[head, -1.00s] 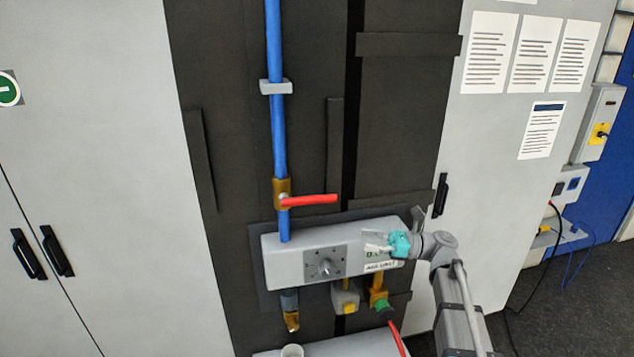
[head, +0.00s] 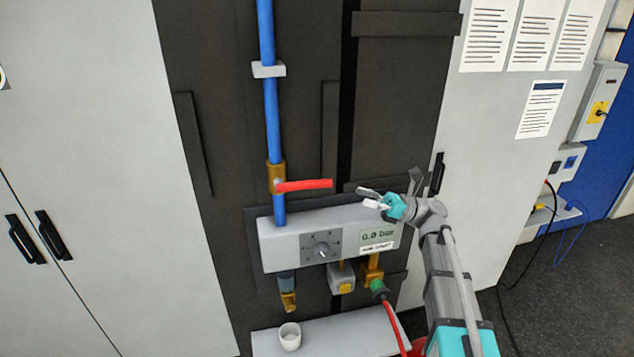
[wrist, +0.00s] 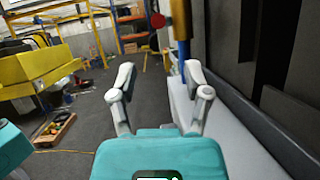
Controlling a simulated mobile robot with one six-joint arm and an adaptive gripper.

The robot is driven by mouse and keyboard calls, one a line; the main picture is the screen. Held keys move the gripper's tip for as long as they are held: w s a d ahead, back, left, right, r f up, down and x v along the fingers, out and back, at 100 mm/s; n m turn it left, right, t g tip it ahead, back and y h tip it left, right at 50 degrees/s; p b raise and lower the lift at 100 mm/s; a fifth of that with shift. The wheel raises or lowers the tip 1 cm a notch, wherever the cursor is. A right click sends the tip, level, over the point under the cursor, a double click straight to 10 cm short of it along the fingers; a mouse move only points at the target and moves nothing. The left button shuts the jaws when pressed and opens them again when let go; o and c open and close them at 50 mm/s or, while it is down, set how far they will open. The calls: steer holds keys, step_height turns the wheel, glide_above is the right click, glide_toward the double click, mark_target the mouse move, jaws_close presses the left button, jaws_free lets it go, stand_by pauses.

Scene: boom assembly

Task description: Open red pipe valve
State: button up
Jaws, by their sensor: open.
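The red valve handle (head: 304,185) points right, level and across the vertical blue pipe (head: 270,115), from a brass valve body (head: 277,177). My gripper (head: 370,198) is open and empty, to the right of the handle's free end and slightly lower, with a gap between them. In the wrist view, my open fingers (wrist: 160,82) point ahead with nothing between them. The blue pipe (wrist: 184,62) shows behind the right finger. A red part (wrist: 157,19), apparently the handle seen end-on, shows above and between the fingers.
A grey box (head: 292,245) with a dial and a "0.0 bar" display sits below the handle, close under my gripper. A white cup (head: 290,336) stands on a ledge lower down. A red hose (head: 395,325) hangs from a green connector. Dark panels lie behind the pipe.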

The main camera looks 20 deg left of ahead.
mark_target(328, 186)
steer(key=p+x, duration=0.4)
steer(key=x, duration=0.8)
steer(key=shift+s+a+r+p, duration=0.15)
steer(key=shift+a+r+p, duration=0.05)
steer(key=shift+a+p, duration=0.15)
jaws_close()
